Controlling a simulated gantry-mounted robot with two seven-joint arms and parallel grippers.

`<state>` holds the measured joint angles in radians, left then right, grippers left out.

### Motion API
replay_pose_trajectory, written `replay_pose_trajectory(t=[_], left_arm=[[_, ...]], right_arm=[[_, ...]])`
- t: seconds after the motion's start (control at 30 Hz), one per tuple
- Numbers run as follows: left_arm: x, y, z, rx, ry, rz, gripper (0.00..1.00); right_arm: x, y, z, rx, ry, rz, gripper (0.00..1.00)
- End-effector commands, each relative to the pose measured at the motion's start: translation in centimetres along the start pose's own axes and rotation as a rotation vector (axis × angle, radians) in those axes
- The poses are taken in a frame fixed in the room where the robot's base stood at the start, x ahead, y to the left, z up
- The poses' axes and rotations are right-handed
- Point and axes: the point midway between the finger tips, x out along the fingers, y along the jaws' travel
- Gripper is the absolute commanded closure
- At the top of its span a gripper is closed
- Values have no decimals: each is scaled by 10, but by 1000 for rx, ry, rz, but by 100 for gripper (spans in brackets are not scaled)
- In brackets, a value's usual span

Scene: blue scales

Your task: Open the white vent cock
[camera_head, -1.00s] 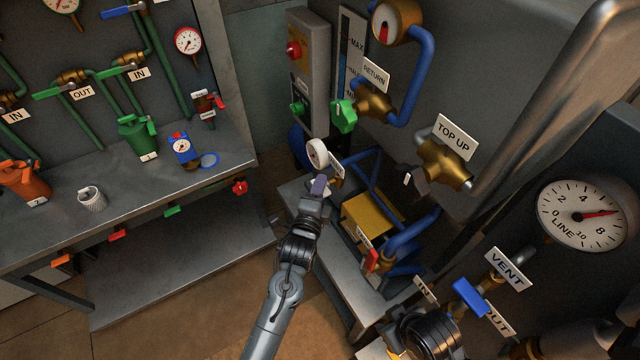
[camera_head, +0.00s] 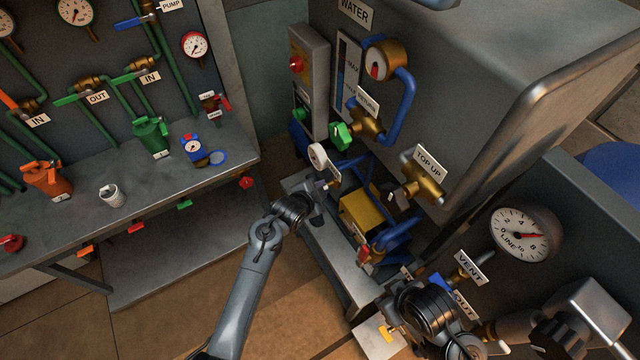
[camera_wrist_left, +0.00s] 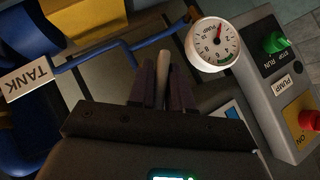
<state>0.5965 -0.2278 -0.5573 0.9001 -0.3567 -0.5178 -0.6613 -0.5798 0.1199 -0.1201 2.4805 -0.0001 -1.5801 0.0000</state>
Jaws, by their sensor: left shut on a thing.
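My left gripper (camera_head: 320,189) reaches in below the small white pump gauge (camera_head: 317,156), at the lower left of the water tank. In the left wrist view its dark fingers (camera_wrist_left: 163,88) are shut on a pale, straight lever (camera_wrist_left: 164,66), which I take to be the white vent cock's handle. The fingers cover its lower part, and its valve body is hard to make out. The dark wrist of my right arm (camera_head: 425,310) shows at the lower right, by the blue lever below the VENT label (camera_head: 470,267). Its fingertips are hidden.
Close by are the pump box (camera_wrist_left: 277,85), the yellow block (camera_head: 362,213), blue pipes (camera_head: 398,238) and the green valve handle (camera_head: 341,135). The line gauge (camera_head: 520,235) is at the right. A workbench (camera_head: 160,195) with cans stands at the left.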

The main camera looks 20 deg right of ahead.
Motion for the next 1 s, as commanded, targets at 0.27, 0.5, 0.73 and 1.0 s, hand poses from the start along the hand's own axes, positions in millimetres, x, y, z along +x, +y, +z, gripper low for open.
replay_pose_trajectory(t=[0.27,0.5,0.73,1.0], left_arm=[[2,0,2,-184,-1,182,100],[4,2,5,-320,-2,316,100],[4,2,6,-409,-4,402,100],[2,2,4,-455,-5,449,100]], right_arm=[[5,0,2,0,0,0,62],[28,-1,9,0,-1,0,62],[55,-2,18,0,-2,0,62],[67,-2,22,0,-2,0,62]])
